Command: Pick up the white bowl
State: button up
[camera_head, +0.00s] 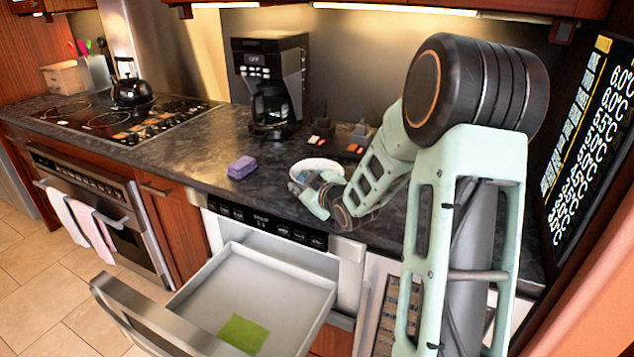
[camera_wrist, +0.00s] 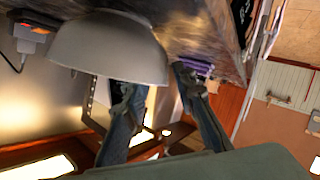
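The white bowl (camera_head: 320,164) sits on the dark counter, partly hidden behind my gripper (camera_head: 303,186) in the head view. In the wrist view the bowl (camera_wrist: 108,45) fills the upper left with its pale outer side. My gripper (camera_wrist: 155,78) is at the bowl's edge with its two fingers apart. One finger runs up behind the bowl's rim, and its tip is hidden by the bowl. The other finger is outside, to the right of the bowl. I cannot tell whether either finger touches the bowl.
A purple sponge (camera_head: 242,167) lies left of the bowl, and a coffee maker (camera_head: 270,85) stands behind. Small dark items with red parts (camera_head: 322,128) lie behind the bowl. An open microwave drawer (camera_head: 200,300) with a green piece (camera_head: 243,334) inside juts out below the counter.

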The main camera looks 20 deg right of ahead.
jog(key=shift+w+f, duration=0.15)
jog(key=shift+w, duration=0.3)
grip_shut()
jog(key=shift+s, duration=0.1)
